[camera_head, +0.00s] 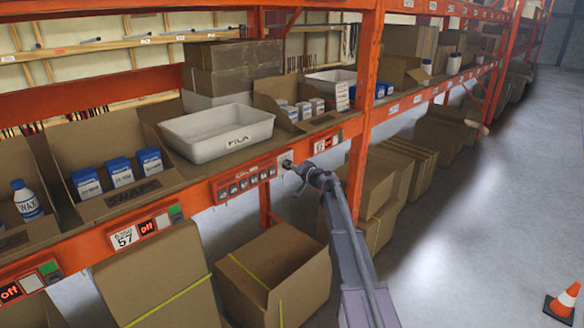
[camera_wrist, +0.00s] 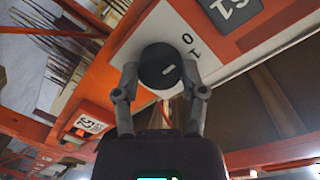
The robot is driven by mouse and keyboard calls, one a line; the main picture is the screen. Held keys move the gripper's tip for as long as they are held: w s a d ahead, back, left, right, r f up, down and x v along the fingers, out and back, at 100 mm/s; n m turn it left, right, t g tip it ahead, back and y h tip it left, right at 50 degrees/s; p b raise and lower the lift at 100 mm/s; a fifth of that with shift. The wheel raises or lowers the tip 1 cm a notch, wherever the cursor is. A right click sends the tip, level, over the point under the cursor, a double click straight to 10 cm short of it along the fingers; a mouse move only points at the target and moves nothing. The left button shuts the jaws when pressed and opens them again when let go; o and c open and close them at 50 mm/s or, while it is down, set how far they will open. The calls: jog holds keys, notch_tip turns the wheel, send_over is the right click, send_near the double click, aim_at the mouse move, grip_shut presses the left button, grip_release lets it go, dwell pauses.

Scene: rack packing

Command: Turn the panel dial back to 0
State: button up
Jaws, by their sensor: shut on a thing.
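The dial is a round black knob (camera_wrist: 158,62) with a short white mark, on a white panel plate (camera_wrist: 210,62) in the wrist view. The figures 0 and 1 are printed on the plate beside it, to its upper right. The white mark slants to the upper right and seems to point nearer the 1 than the 0. My gripper (camera_wrist: 160,78) has one finger on each side of the knob and is shut on it. In the head view my gripper (camera_head: 291,166) is at the panel on the orange shelf beam, and hides most of the dial.
A white tray (camera_head: 215,147) stands on the shelf behind the beam, left of my gripper. The aisle floor (camera_head: 450,230) at right is clear except for an orange cone (camera_head: 564,300).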

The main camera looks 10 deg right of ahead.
jog(key=o, duration=1.2)
jog(key=shift+c, duration=0.2)
jog(key=s+a+f+n+g+h+b, duration=0.1)
jog(key=s+a+f+g, duration=0.2)
jog(key=s, duration=0.4)
jog(key=s+a+f+n+g, duration=0.1)
jog(key=s+f+g, duration=0.2)
jog(key=s+f, duration=0.35)
jog(key=s+a+f+n+g+h+b, duration=0.1)
jog(key=s+a+f+n+g, duration=0.15)
jog(key=s, duration=0.55)
jog(key=s+d+f+g+h, duration=0.2)
jog(key=s+f, duration=0.1)
jog(key=s, duration=0.4)
jog(key=s+d+f+m+g+h+b, duration=0.1)
jog(key=s+d+f+g+h, duration=0.1)
jog(key=s, duration=0.6)
jog(key=s+d+f+m+g+h, duration=0.1)
jog(key=s+d+f+g+h, duration=0.1)
jog(key=s, duration=0.6)
jog(key=shift+s+d+f+h, duration=0.2)
jog(key=shift+d+f+h, duration=0.2)
jog(key=shift+f+h, duration=0.4)
jog(key=shift+f, duration=0.1)
